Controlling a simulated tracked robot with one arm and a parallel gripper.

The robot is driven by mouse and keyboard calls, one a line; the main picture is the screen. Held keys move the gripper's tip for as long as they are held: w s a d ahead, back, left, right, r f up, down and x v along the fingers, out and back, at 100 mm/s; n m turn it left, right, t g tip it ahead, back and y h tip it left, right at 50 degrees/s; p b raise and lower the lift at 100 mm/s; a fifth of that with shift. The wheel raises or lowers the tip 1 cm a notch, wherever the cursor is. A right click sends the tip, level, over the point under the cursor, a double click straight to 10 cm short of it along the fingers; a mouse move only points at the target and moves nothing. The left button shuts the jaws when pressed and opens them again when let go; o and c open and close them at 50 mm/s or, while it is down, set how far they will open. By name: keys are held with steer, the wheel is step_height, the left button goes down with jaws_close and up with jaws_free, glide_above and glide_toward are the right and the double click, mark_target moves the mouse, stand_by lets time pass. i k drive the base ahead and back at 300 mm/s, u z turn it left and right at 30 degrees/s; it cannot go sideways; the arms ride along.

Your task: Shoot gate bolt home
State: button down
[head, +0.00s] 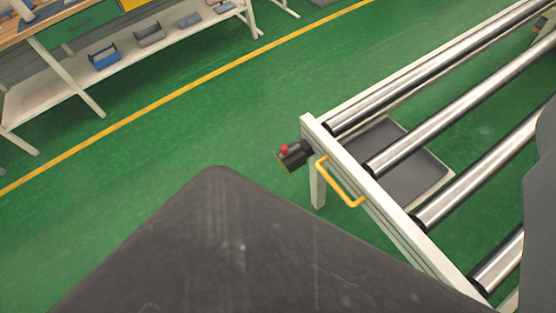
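A roller conveyor frame (395,228) with steel rollers (455,108) fills the right side. A yellow bent handle (338,184) is fixed to its near end rail. A small black fitting with a red knob (284,149) sticks out at the frame's corner, left of the handle. I cannot make out a gate or bolt for sure; this fitting is too small to read. My gripper's fingers do not show. A large dark grey slab-like shape covers the bottom middle and hides what lies below the handle. I cannot tell whether it is part of me.
A workbench with a lower shelf (70,98) holding several small bins, one a blue bin (104,58), stands at upper left. A yellow floor line (140,116) crosses the green floor (215,130). A dark tray (395,160) lies under the rollers. Open floor separates bench and conveyor.

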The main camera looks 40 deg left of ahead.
mark_target(286, 152)
steer(key=u, duration=0.3)
steer(key=k, duration=1.35)
steer(key=u, duration=0.65)
steer(key=i, duration=2.3)
steer(key=z, duration=0.05)
